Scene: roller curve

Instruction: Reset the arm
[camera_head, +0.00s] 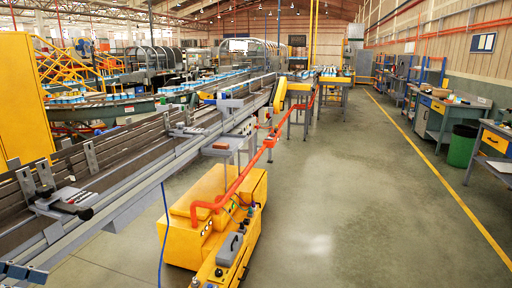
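Neither of my arms can be made out in the head view, and neither gripper shows. Nothing here is seen to be held.
A long conveyor (140,150) runs from the lower left toward the back. A yellow machine housing (215,215) with a red rail (238,182) stands beside it. Workbenches (437,115) and a green bin (461,146) line the right side. The grey floor (370,190) between is clear.

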